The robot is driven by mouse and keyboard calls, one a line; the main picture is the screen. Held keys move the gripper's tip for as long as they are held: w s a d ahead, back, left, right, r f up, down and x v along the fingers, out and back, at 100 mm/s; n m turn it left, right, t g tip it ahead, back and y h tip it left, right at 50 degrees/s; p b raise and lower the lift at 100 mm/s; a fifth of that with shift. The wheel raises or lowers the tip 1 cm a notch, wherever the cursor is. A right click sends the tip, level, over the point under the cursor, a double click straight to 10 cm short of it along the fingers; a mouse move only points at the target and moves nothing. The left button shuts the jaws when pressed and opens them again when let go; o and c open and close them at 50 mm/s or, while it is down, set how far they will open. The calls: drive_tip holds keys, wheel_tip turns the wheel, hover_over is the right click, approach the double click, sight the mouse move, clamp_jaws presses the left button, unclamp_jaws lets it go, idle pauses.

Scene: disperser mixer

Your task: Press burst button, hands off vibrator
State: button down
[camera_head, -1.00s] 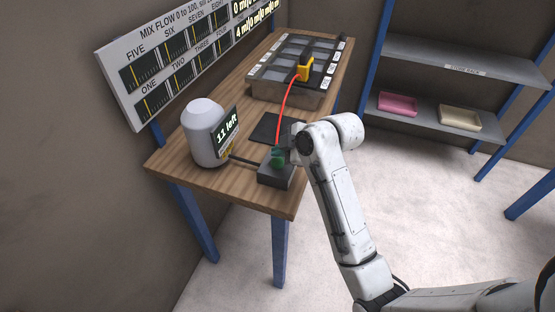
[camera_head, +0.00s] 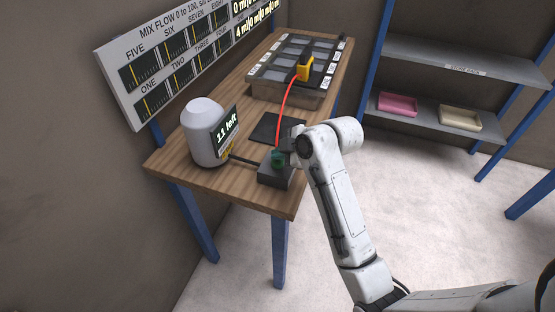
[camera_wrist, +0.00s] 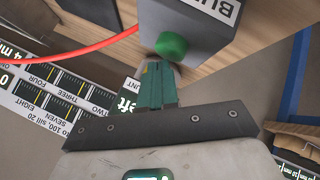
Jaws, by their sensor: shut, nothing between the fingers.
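The green burst button (camera_wrist: 171,46) sits on a dark grey box whose label is partly cut off in the wrist view. In the head view the box (camera_head: 268,176) stands at the table's near edge. My gripper (camera_wrist: 158,66) is shut and empty, its teal fingertips right at the button's edge; I cannot tell whether they touch it. In the head view my gripper (camera_head: 279,157) is over the box and hides the button. The yellow vibrator (camera_head: 305,68) stands on the divided tray at the back, well away from my gripper, with a red cable.
A white jar (camera_head: 203,130) with a display reading "11 left" stands left of the box, joined by a dark cable. A black mat (camera_head: 268,127) lies behind the box. The divided tray (camera_head: 285,93) fills the table's far end. The red cable (camera_head: 282,108) hangs close to my gripper.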

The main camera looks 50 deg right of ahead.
sight(280, 162)
drive_tip(key=shift+f, duration=0.45)
drive_tip(key=shift+r, duration=0.1)
idle(0.4)
drive_tip(key=shift+r+p, duration=0.85)
drive_tip(key=shift+r, duration=0.1)
wheel_tip(280, 162, up, 5)
drive_tip(key=p, duration=0.4)
drive_tip(key=shift+p, duration=0.3)
idle(0.5)
